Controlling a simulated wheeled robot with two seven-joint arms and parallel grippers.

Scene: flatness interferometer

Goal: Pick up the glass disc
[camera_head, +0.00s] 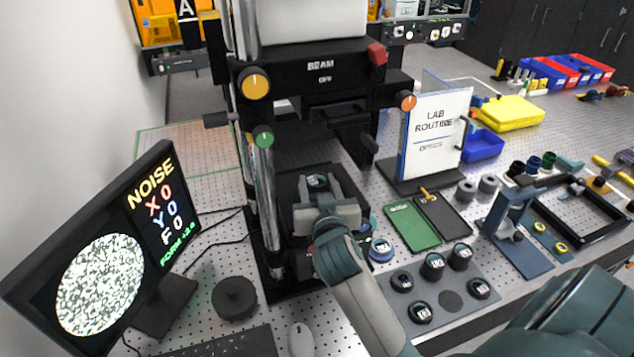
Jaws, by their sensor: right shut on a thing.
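My right gripper (318,190) is over the dark stage (288,182) of the interferometer, below the black BEAM unit. It is shut on a small dark round piece with a pale label, which I take to be the glass disc (317,181). The disc sits between the fingertips and its lower part is hidden by the gripper. I cannot tell whether it touches the stage. My left gripper is not in view.
A grey mat (480,318) at right holds several labelled black pieces. A blue-ringed piece (381,249) stands beside my right wrist. Posts with an orange knob (255,84) and a green knob (263,138) rise close left. A monitor (110,255) stands left.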

